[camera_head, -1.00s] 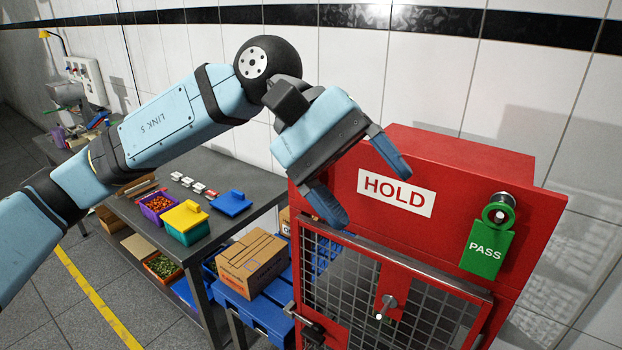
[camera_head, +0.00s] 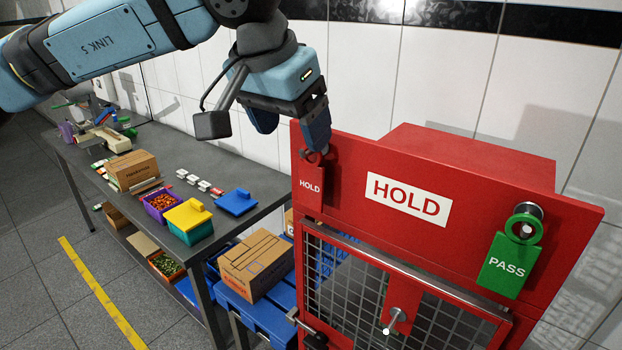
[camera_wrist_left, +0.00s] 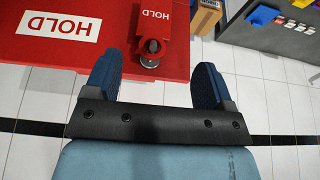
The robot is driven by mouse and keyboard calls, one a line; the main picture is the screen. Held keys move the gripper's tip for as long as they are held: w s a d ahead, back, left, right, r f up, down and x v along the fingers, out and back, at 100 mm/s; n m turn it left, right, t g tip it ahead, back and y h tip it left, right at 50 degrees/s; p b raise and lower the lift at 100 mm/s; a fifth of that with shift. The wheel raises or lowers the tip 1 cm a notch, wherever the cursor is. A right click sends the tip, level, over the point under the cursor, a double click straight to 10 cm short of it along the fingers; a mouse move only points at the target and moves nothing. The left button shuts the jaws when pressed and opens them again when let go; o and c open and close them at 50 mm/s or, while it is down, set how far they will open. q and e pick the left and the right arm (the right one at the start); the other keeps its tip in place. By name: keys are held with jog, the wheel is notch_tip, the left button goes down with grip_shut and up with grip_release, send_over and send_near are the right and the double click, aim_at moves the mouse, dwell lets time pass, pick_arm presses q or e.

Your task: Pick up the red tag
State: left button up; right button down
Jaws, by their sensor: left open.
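The red tag (camera_head: 309,184), marked HOLD, hangs from a peg at the upper left of the red cabinet's front. In the left wrist view the red tag (camera_wrist_left: 153,28) shows with its ring around a metal peg, ahead of the fingers and nearer the left one. My left gripper (camera_head: 290,132) is open and empty. One finger overlaps the top of the tag's ring in the head view; whether they touch I cannot tell. In the wrist view the fingertips (camera_wrist_left: 155,80) are spread apart with the peg's end between them. My right gripper is not in view.
The red cabinet (camera_head: 480,165) has a HOLD label and a mesh door with handles. A green PASS tag (camera_head: 503,257) hangs at its right. A grey table (camera_head: 250,178) with boxes and bins stands left. A cardboard box (camera_head: 256,263) sits on a blue pallet beside the cabinet.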

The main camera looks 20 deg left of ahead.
aim_at(305, 152)
pick_arm(q)
jog(key=x, duration=0.2)
jog(key=p+x, duration=0.1)
jog(key=x, duration=0.2)
jog(key=shift+d+f, duration=0.3)
jog(key=shift+d, duration=0.15)
jog(key=shift+w+f, duration=0.2)
jog(key=shift+f, duration=0.35)
jog(key=c, duration=1.1)
jog(key=shift+o, duration=0.2)
jog(key=shift+r, duration=0.1)
jog(key=shift+r, duration=0.5)
jog(key=s+a+b, duration=0.1)
jog(key=s+b, duration=0.1)
jog(key=s, duration=0.2)
notch_tip(305, 152, up, 14)
